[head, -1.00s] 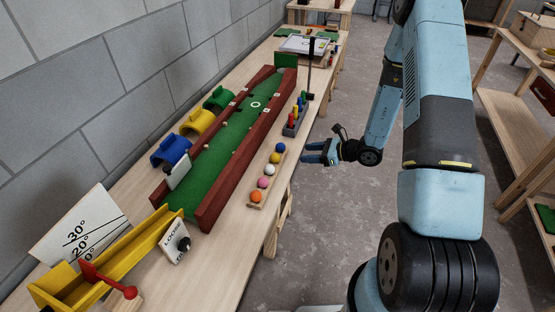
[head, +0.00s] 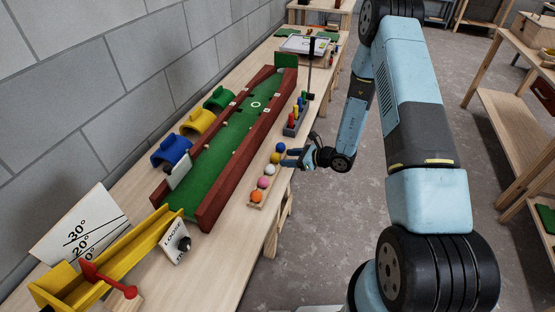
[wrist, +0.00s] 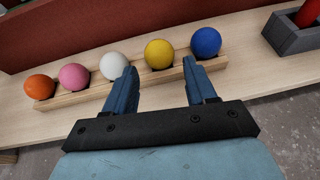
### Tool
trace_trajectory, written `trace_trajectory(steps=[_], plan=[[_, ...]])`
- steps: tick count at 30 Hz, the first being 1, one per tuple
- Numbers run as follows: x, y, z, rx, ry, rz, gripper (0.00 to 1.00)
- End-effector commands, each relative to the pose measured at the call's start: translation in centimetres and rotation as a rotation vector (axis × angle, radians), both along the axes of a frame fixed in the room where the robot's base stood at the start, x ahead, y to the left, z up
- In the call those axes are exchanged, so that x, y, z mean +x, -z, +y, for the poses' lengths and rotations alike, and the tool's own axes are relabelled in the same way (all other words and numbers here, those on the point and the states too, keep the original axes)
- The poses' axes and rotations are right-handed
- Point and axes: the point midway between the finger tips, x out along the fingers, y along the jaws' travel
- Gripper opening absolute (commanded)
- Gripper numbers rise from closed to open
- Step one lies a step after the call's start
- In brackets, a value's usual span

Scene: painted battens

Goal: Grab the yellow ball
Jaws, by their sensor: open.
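The yellow ball (wrist: 159,54) sits in a wooden rack (wrist: 98,93) between the white ball (wrist: 113,66) and the blue ball (wrist: 206,42). It also shows in the head view (head: 275,158). My gripper (wrist: 160,78) is open and empty, with its two blue fingers pointing at the rack. In the wrist view the yellow ball lies between the fingertips in the picture, a little beyond them. In the head view my gripper (head: 286,158) is just right of the yellow ball. I cannot tell whether the fingers touch the rack.
A pink ball (wrist: 74,77) and an orange ball (wrist: 39,87) fill the rack's left end. A red-walled green lane (head: 207,188) runs behind the rack. A grey holder with coloured pegs (head: 292,127) stands farther along the table (head: 228,261).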

Motion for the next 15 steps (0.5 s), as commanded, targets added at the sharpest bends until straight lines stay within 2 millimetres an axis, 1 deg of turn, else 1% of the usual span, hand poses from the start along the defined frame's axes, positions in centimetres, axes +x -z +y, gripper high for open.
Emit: trace_trajectory(steps=[9, 12, 15], plan=[[1.2, 1.2, 3.4, 0.0, -0.003, 0.0, 0.56], [1.6, 1.6, 4.1, 0.0, -0.001, 0.0, 0.56], [1.7, 1.7, 4.3, -0.001, -0.001, 0.001, 0.56]])
